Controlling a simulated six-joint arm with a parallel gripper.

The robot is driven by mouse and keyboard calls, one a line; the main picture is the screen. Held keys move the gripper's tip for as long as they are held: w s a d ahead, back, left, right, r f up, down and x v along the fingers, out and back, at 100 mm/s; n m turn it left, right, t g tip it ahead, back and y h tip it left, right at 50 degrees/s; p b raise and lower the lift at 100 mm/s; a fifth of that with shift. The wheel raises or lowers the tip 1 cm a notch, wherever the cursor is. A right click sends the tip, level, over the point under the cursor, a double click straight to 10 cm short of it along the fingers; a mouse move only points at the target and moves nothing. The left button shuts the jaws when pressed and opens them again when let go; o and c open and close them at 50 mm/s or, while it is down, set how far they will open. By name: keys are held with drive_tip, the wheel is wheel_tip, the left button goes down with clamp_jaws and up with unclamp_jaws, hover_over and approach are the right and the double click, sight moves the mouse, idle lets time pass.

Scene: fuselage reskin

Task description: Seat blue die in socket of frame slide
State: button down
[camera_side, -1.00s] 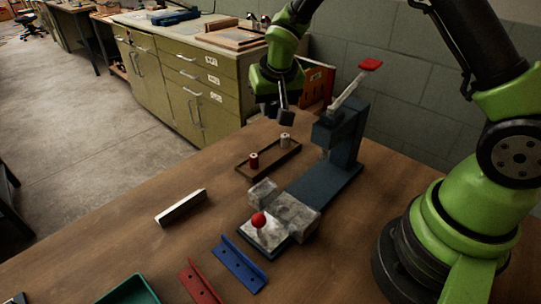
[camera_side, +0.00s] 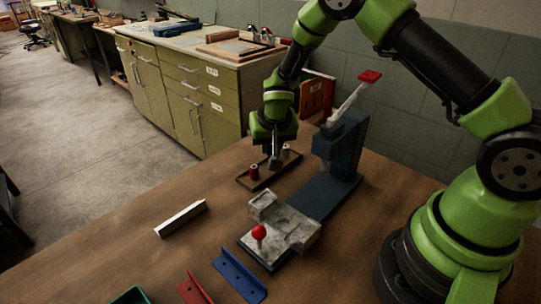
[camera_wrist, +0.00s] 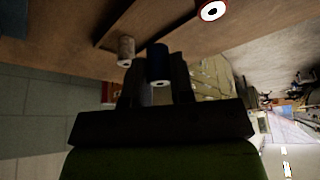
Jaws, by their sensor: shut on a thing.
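My gripper (camera_side: 275,162) is down over the dark tray (camera_side: 262,185), between the red die and the pale die. In the side view the fingers hide most of the blue die. The frame slide (camera_side: 290,230) is a grey metal piece with a red ball knob (camera_side: 259,232), at the front end of the press base. I cannot make out its socket.
The red die (camera_side: 254,173) and pale die (camera_side: 286,151) stand close to my gripper. The blue-grey press (camera_side: 340,150), with a red-tipped lever (camera_side: 369,77), rises to the right. A pale bar (camera_side: 181,218), red bracket (camera_side: 194,290) and blue bracket (camera_side: 240,276) lie in front.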

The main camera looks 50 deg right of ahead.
sight(271, 150)
drive_tip(key=shift+f, duration=1.75)
drive_tip(key=shift+f, duration=0.1)
